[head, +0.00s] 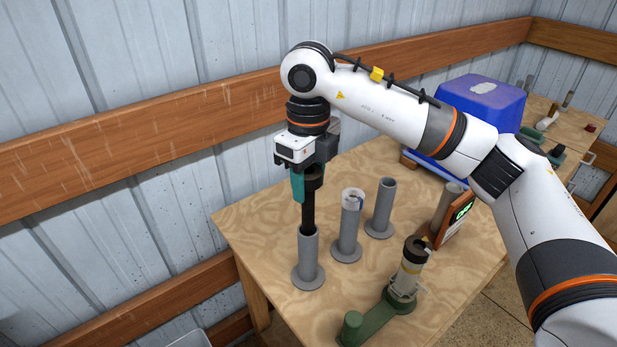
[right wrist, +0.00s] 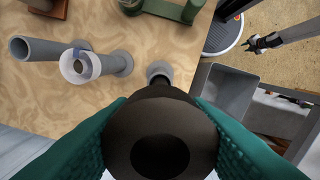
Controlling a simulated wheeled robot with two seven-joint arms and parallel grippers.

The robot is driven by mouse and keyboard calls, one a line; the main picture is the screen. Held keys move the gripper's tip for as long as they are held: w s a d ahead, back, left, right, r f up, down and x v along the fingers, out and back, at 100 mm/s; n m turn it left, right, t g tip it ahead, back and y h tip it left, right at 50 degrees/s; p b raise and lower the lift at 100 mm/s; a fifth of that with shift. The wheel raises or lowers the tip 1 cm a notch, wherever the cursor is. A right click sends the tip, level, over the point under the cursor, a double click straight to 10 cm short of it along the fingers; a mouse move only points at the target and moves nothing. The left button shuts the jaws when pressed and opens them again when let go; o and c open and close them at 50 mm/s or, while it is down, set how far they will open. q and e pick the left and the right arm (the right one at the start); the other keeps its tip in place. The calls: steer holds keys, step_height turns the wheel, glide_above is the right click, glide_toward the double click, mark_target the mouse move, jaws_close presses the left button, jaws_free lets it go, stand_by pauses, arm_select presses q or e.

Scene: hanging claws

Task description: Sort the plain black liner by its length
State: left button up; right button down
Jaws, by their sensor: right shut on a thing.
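My right gripper (head: 307,178) points down with teal fingers shut on the upper end of the plain black liner (head: 307,212). The liner is upright, with a wider dark collar at its top, and its lower end meets the mouth of the front-left grey tube stand (head: 308,262). I cannot tell how deep it sits. In the right wrist view the collar (right wrist: 160,137) fills the space between both teal fingers, and the stand shows beyond it. A second grey stand (head: 347,235) has a pale sleeve with a blue mark at its top. A third grey stand (head: 381,210) is farther back.
A green fixture (head: 372,322) holds a pale, black-topped cylinder (head: 411,262) near the front. A brown-framed display (head: 459,214) stands by another grey tube (head: 446,201). A blue box (head: 482,105) sits at the back. Bare wooden table (head: 245,215) lies left of the stands, near the wall.

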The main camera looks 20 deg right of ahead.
mark_target(309, 226)
steer(key=shift+f+b, duration=4.55)
steer(key=shift+f, duration=1.3)
steer(key=c, duration=0.7)
jaws_free()
